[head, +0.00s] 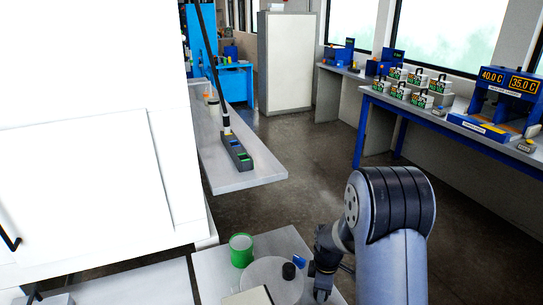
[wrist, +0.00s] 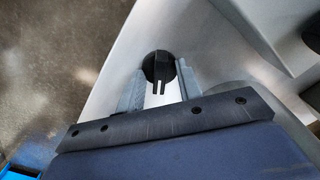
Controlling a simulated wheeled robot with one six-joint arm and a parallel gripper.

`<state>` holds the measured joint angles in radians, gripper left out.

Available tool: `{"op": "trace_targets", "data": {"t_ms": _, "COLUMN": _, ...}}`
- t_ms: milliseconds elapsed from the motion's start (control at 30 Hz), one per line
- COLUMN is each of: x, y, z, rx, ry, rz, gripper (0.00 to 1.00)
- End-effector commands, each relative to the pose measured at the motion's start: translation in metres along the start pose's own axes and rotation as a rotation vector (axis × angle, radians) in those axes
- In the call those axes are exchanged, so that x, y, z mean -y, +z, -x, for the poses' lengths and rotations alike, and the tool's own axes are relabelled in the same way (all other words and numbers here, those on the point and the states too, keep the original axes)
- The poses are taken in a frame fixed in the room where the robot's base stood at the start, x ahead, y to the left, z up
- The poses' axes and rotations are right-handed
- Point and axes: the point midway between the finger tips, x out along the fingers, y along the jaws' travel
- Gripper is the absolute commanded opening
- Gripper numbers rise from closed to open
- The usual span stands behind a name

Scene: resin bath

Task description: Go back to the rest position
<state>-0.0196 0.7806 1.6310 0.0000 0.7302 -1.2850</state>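My gripper (head: 318,286) hangs low over the near grey table, at the end of my arm in the lower right of the head view. In the wrist view its two grey fingers (wrist: 160,88) stand apart, with pale surface showing between them. A black round knob (wrist: 158,68) with a raised bar lies in line with the gap, around the fingertips. Whether the fingers touch it cannot be told. A black knob (head: 289,271) also shows left of my gripper in the head view. The fingertips are partly hidden there.
A green cup (head: 241,252) and a pale round disc (head: 262,278) are on the near table (head: 211,270). A white cabinet (head: 85,190) fills the left. A blue-legged bench (head: 428,118) with several boxes stands at right. Open floor (head: 300,170) lies between.

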Motion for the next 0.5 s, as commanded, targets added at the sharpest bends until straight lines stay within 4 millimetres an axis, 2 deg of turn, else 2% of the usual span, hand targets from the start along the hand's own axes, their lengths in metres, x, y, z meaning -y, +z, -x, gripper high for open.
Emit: {"op": "trace_targets", "data": {"t_ms": 500, "x": 0.0001, "y": 0.0, "z": 0.0023, "rx": 0.0, "ry": 0.0, "rz": 0.406, "gripper": 0.34}}
